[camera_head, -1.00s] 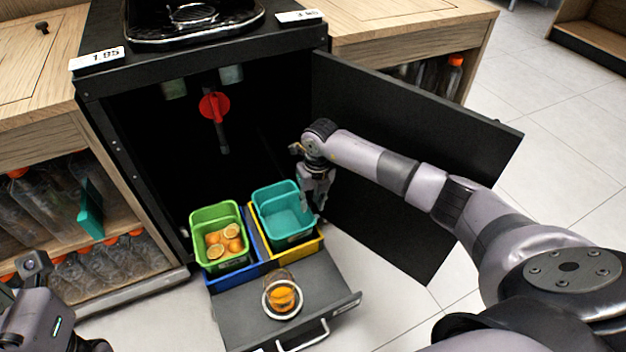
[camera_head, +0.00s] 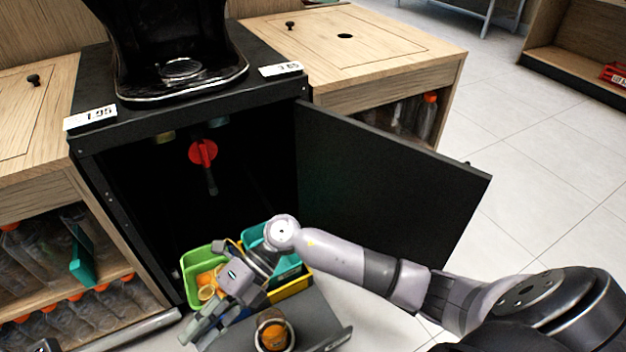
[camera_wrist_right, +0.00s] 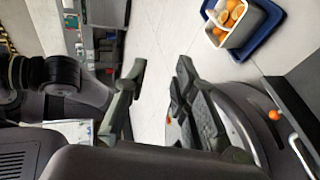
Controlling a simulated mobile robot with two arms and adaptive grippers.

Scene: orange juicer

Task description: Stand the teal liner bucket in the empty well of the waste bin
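The teal liner bucket (camera_head: 252,235) stands in the yellow-rimmed well (camera_head: 292,287) of the waste bin drawer in the head view. My right wrist and forearm hide much of it. Beside it on the left, the green bucket (camera_head: 194,262) with cut oranges is in the blue well, which is mostly hidden. My right gripper (camera_head: 207,325) hangs in front of the green bucket, to the left of the teal one. Its fingers are apart and empty in the right wrist view (camera_wrist_right: 160,78). My left gripper's fingers are out of the picture.
The open black cabinet door (camera_head: 385,180) stands to the right, behind my forearm. A red lever (camera_head: 203,152) hangs inside the cabinet. Clear floor lies at the right.

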